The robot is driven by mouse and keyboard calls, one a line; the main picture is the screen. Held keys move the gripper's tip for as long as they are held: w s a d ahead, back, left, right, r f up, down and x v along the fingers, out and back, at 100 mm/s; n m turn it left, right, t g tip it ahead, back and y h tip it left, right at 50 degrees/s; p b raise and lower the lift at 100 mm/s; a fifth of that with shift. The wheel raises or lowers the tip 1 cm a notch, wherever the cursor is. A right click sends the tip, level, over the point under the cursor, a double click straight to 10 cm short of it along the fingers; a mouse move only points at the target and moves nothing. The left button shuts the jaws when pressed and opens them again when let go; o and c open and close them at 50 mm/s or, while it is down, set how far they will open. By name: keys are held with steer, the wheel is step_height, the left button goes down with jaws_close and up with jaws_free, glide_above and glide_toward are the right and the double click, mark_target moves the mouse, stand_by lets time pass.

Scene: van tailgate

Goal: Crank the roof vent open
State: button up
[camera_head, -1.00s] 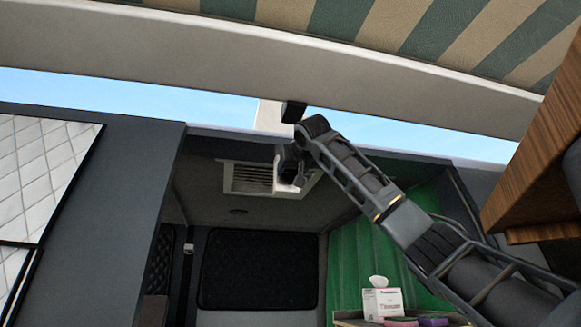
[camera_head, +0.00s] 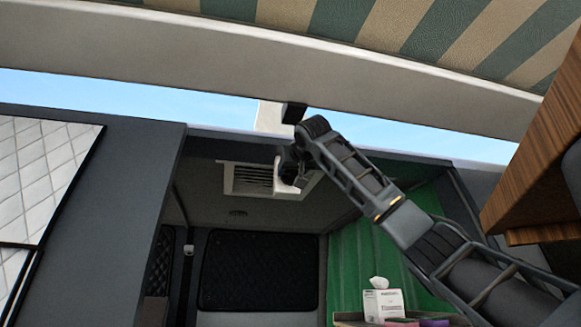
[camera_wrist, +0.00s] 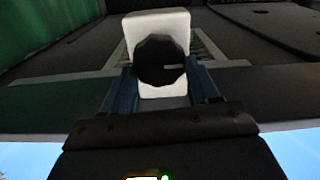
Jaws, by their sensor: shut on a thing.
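The roof vent (camera_head: 250,181) is a white slatted frame in the dark van ceiling, partly hidden by my arm. In the wrist view, a dark faceted crank knob (camera_wrist: 161,60) with a light line on its face sits in front of a white block (camera_wrist: 158,24). My gripper (camera_wrist: 161,80) is shut on the crank knob, with one finger on each side of it. In the head view my gripper (camera_head: 290,182) is at the right side of the vent and looks small and dark. The vent's slats show behind the white block in the wrist view.
A striped awning (camera_head: 400,35) and a pale beam (camera_head: 250,60) run overhead. A wooden cabinet (camera_head: 535,150) is close at right. A green curtain (camera_head: 350,265) hangs inside, near a tissue box (camera_head: 383,304) on a shelf. A quilted panel (camera_head: 45,170) is at left.

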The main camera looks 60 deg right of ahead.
stand_by(0.4)
steer(key=o, duration=1)
steer(key=shift+w+d, duration=0.1)
steer(key=shift+s+a+f+b, duration=0.15)
steer(key=shift+s+a+b, duration=0.2)
steer(key=shift+a, duration=0.1)
steer(key=b+v, duration=0.1)
steer(key=v, duration=0.2)
steer(key=b+v, duration=0.1)
steer(key=v, duration=0.3)
steer(key=shift+r, duration=0.2)
steer(key=shift+o, duration=0.2)
